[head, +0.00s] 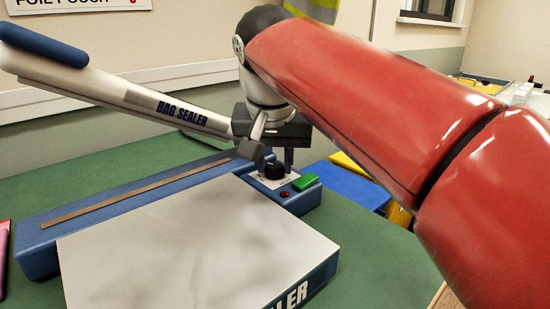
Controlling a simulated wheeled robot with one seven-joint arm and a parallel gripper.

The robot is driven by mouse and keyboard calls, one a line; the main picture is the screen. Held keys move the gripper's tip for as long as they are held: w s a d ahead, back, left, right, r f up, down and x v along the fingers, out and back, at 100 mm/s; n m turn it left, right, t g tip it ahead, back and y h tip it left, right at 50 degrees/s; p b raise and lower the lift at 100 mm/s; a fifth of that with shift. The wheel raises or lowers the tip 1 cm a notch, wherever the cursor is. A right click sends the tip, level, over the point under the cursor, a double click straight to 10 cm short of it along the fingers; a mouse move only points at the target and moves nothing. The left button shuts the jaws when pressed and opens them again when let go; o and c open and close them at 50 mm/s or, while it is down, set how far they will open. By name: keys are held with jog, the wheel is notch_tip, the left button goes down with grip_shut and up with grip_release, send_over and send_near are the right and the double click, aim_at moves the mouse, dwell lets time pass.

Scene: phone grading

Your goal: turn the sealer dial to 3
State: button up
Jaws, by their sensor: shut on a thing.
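The bag sealer has a blue base (45,243) on the green table, with its long grey lever arm (140,98) raised and its blue handle at the upper left. The sealer dial (274,171) is a small black knob on a pale scale plate at the right end of the base. My gripper (274,162) points down over the dial, with its two fingers on either side of the knob, shut on it. The scale marks are too small to read, so I cannot tell which number the dial points to.
A green button (305,182) and a small red light (284,193) sit beside the dial. The sealer's hinge is close to the left of my gripper. A grey platform (190,250) lies in front. A blue tray (350,185) stands to the right, beneath my arm.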

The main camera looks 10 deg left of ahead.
dwell(0.4)
jog(key=o, duration=0.9)
jog(key=shift+o, duration=0.2)
jog(key=shift+r, duration=0.1)
jog(key=v, duration=0.7)
jog(key=shift+r, duration=0.3)
jog(key=shift+s, duration=0.25)
